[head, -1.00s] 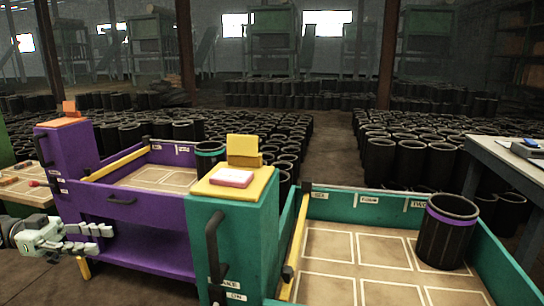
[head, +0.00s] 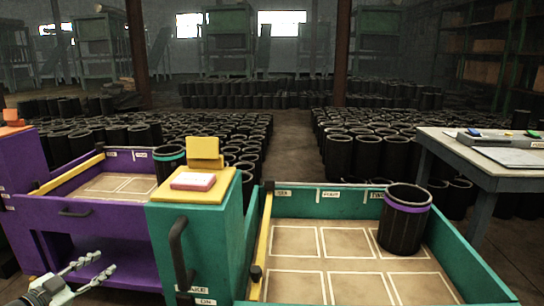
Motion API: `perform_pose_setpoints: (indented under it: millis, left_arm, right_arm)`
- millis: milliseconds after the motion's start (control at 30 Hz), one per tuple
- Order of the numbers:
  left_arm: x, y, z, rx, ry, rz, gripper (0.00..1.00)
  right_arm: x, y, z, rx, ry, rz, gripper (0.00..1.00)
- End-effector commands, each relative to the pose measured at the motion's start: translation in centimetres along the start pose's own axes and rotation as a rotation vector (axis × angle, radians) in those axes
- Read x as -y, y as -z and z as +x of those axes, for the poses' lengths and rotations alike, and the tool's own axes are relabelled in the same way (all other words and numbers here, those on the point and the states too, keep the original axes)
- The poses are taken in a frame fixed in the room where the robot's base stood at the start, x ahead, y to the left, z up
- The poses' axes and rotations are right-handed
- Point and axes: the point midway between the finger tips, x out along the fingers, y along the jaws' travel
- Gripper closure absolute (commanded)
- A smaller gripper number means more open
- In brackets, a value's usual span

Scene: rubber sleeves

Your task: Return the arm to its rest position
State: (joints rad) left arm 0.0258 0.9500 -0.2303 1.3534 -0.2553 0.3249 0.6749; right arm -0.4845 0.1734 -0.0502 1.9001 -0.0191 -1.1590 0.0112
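My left gripper (head: 104,262) is at the lower left, in front of the purple cart (head: 85,215). Its two fingers are spread apart with nothing between them. A black rubber sleeve with a purple band (head: 402,230) stands upright in the back right part of the teal cart (head: 345,203). A black sleeve with a teal band (head: 169,163) stands in the purple cart at its right end, partly hidden by the teal cart's post. My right gripper is out of view.
The teal post (head: 205,235) carries a yellow top with a pink-and-white block (head: 193,181) and a black handle. A grey table (head: 500,165) stands at the right with small items on it. Many black sleeves fill the floor behind, with an aisle between them.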

Motion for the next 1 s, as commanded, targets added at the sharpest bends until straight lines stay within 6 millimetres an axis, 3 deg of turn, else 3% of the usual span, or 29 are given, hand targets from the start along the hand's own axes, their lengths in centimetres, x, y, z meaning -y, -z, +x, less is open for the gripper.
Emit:
perform_pose_setpoints:
  millis: [100,300,500,733,1000]
  left_arm:
    - [-0.5,-4.8,-2.6,0.246,0.122,0.083,0.61]
    - [-2.0,-11.0,-9.7,0.656,0.201,0.216,0.61]
    - [-4.0,-13.9,-16.5,0.953,0.176,0.304,0.61]
    - [-6.3,-15.2,-24.0,1.234,0.096,0.386,0.61]
    - [-16.4,-17.2,-24.0,1.232,0.047,0.13,0.61]
  right_arm:
    - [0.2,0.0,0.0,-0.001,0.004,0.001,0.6]
    - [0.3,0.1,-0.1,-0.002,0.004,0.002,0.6]
    - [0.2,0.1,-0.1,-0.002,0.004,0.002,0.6]
    - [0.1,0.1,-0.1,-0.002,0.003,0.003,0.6]
    - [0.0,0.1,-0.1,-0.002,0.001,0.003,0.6]
